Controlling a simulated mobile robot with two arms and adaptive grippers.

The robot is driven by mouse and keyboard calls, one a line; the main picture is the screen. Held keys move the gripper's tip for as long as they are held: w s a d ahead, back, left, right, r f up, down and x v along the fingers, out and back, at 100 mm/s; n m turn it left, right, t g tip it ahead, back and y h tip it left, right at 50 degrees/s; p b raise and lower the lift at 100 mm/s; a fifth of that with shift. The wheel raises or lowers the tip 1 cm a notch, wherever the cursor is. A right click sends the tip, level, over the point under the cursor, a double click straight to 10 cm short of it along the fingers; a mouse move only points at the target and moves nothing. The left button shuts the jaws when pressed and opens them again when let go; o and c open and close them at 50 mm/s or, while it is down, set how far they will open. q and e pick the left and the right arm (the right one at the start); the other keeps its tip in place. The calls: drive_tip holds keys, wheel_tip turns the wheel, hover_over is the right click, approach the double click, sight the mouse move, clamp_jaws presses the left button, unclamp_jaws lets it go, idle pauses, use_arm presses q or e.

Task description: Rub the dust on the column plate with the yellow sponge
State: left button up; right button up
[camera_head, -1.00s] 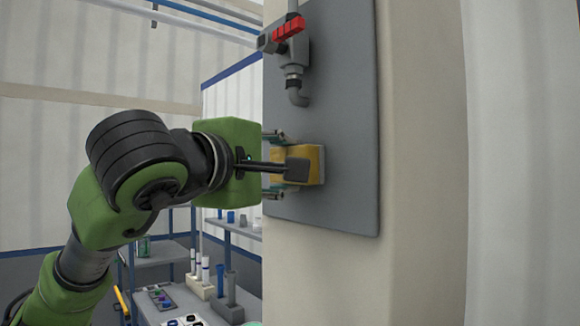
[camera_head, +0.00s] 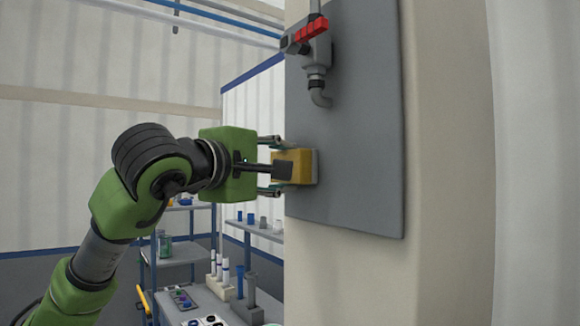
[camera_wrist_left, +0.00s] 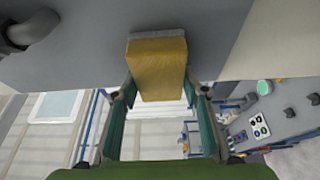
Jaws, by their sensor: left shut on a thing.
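The yellow sponge (camera_head: 290,164) is between the fingers of my left gripper (camera_head: 272,166), which is shut on it. Its grey pad side faces the grey column plate (camera_head: 362,160) and appears to touch it, low on the plate's left part. In the left wrist view, the sponge (camera_wrist_left: 158,68) sits between the two green fingers of the gripper (camera_wrist_left: 158,92), with its grey edge at the plate (camera_wrist_left: 90,75). I cannot make out dust on the plate. My right gripper is not in view.
A grey pipe with a red-handled valve (camera_head: 311,30) sticks out from the plate above the sponge. The beige column (camera_head: 440,200) carries the plate. Shelves with bottles and tubes (camera_head: 220,268) stand behind at lower left.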

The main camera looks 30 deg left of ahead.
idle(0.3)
use_arm(q)
drive_tip(key=shift+s+a+b, duration=0.1)
drive_tip(key=shift+s+a, duration=0.25)
drive_tip(key=shift+s, duration=0.55)
drive_tip(key=shift+s+a+b, duration=0.15)
drive_tip(key=shift+s+a, duration=0.25)
drive_tip(key=shift+s, duration=0.5)
drive_tip(key=shift+s+a+b, duration=0.1)
drive_tip(key=shift+s+a, duration=0.25)
drive_tip(key=shift+s, duration=0.55)
drive_tip(key=s, duration=0.1)
drive_tip(key=s+a, duration=0.1)
drive_tip(key=s, duration=0.1)
drive_tip(key=shift+a, duration=0.1)
drive_tip(key=shift+w, duration=0.2)
